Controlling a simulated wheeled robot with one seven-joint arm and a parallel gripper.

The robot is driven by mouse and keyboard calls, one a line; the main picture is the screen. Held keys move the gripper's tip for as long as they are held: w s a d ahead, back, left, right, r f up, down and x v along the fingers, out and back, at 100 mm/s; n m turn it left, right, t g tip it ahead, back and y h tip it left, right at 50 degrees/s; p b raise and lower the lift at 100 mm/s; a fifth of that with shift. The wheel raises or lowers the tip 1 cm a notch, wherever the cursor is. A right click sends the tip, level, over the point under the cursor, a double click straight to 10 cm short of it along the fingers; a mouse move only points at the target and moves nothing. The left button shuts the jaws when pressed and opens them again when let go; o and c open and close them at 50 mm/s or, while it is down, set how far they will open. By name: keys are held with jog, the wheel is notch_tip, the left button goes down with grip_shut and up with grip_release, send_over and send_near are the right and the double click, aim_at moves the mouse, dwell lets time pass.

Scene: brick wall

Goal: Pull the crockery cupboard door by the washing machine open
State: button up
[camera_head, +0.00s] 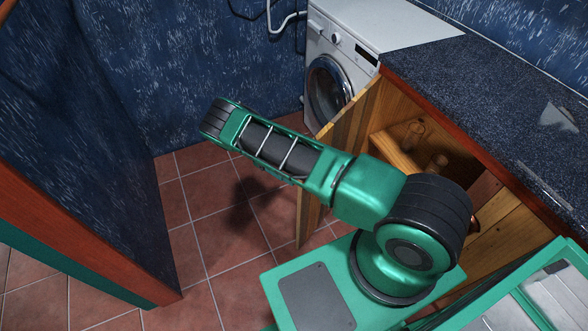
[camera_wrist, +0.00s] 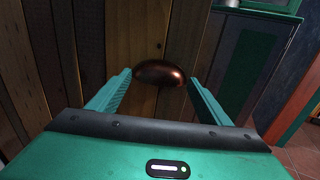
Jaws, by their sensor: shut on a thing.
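The wooden cupboard door (camera_head: 352,118) stands swung out from the cupboard beside the washing machine (camera_head: 335,75) in the head view, partly behind my arm. The open cupboard inside shows to its right. In the wrist view the plank door (camera_wrist: 95,35) fills the left and middle, with a rounded copper-brown knob (camera_wrist: 158,73) on it. My gripper (camera_wrist: 160,88) has one finger on each side of the knob and is shut on it. The fingers and knob are hidden in the head view.
A wooden shelf (camera_head: 397,155) inside the cupboard holds small glass-like items. A dark speckled countertop (camera_head: 480,75) runs above. A blue wall with a red-brown edge (camera_head: 85,240) stands at the left. Tiled floor (camera_head: 215,225) lies free between it and the door.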

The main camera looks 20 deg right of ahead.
jog(key=shift+w+d, duration=0.25)
jog(key=o, duration=1.3)
jog(key=shift+c, duration=0.2)
jog(key=shift+a, duration=0.1)
jog(key=shift+a, duration=0.15)
